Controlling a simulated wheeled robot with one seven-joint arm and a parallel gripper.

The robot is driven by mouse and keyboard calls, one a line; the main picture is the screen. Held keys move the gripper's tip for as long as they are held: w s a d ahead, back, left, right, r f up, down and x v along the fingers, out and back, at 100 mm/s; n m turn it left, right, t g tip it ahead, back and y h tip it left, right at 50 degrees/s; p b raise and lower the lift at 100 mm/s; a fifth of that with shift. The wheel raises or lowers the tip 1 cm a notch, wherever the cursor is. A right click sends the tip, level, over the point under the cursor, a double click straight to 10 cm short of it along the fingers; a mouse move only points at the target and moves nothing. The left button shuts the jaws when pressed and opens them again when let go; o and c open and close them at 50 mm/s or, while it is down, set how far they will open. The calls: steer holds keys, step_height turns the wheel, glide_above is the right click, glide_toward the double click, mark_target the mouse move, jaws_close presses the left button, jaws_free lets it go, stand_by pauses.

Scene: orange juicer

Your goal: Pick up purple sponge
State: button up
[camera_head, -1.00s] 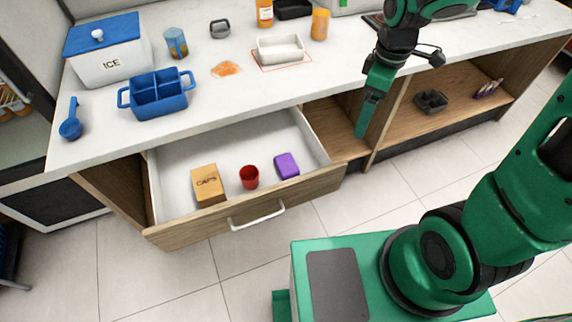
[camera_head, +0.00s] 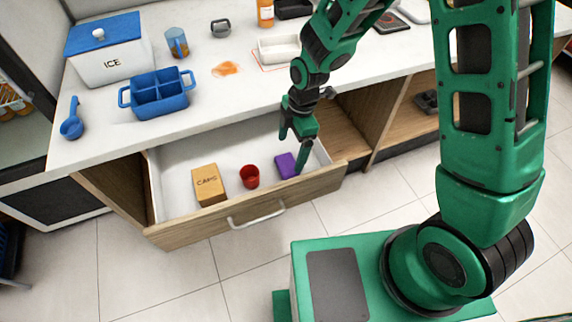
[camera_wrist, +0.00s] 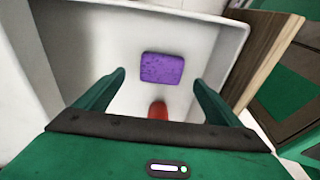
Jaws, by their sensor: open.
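The purple sponge (camera_head: 286,165) lies flat on the floor of the open drawer, toward its right side. In the wrist view the sponge (camera_wrist: 162,68) sits ahead of my gripper, roughly centred between the fingers. My gripper (camera_head: 291,153) is above the right part of the drawer, pointing down, open and empty. Both green fingers show in the wrist view (camera_wrist: 158,80), spread wider than the sponge. One finger passes close to the sponge's right side in the head view; whether it touches cannot be told.
In the drawer (camera_head: 180,150), a red cup (camera_head: 249,177) stands just left of the sponge, and a box marked CAPS (camera_head: 208,185) farther left. The drawer's front (camera_head: 250,207) and walls border the sponge. The counter (camera_head: 215,100) above holds a blue caddy (camera_head: 158,94).

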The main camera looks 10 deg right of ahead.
mark_target(287, 163)
steer(key=shift+s+a+f, duration=0.1)
steer(key=shift+a+f, duration=0.05)
steer(key=shift+f, duration=0.75)
steer(key=shift+s+a+f, duration=0.1)
steer(key=shift+a+f, duration=0.05)
steer(key=shift+f, duration=0.75)
steer(key=shift+s+a+f, duration=0.1)
steer(key=shift+a+f, duration=0.05)
steer(key=shift+f, duration=0.75)
steer(key=shift+c, duration=0.5)
steer(key=c, duration=1)
